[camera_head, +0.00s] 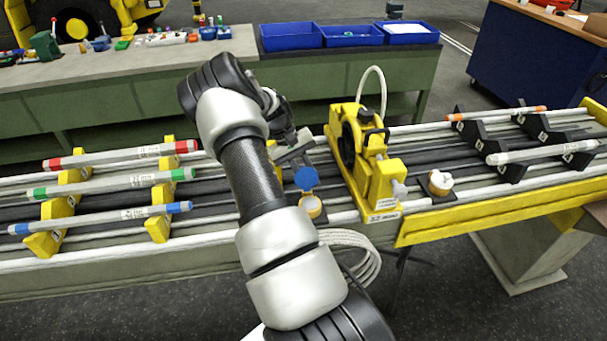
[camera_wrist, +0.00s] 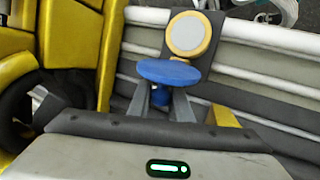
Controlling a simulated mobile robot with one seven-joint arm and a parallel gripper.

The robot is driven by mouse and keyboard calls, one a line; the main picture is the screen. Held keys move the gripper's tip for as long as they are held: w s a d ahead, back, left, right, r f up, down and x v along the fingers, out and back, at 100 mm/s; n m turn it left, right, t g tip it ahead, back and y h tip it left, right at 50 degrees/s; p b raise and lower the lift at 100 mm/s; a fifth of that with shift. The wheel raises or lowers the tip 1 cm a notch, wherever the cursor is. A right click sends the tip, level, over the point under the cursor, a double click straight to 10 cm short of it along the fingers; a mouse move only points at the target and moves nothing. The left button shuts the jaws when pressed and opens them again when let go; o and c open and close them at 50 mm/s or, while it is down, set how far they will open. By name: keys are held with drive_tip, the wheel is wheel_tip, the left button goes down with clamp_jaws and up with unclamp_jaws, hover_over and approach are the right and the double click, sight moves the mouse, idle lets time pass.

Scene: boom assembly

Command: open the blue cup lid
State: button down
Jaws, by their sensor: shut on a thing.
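The blue lid (camera_head: 306,178) is a round disc. My gripper (camera_head: 300,150) is shut on it by a small blue knob, seen between the fingers in the wrist view (camera_wrist: 160,97). The disc (camera_wrist: 168,72) stands out beyond the fingertips.
A yellow clamp machine (camera_head: 375,165) stands close to the right of the cup. A white-topped cup (camera_head: 440,182) lies farther right. Coloured-end tubes (camera_head: 110,185) rest on yellow holders at left. Blue bins (camera_head: 350,35) stand on the back bench.

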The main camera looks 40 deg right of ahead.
drive_tip(key=shift+f, duration=0.1)
idle(0.4)
drive_tip(key=c, duration=1.6)
unclamp_jaws()
drive_tip(key=shift+c, duration=0.2)
drive_tip(key=v, duration=1.7)
drive_tip(key=shift+w+b, duration=0.3)
drive_tip(key=shift+b, duration=0.15)
drive_tip(key=shift+d, duration=0.1)
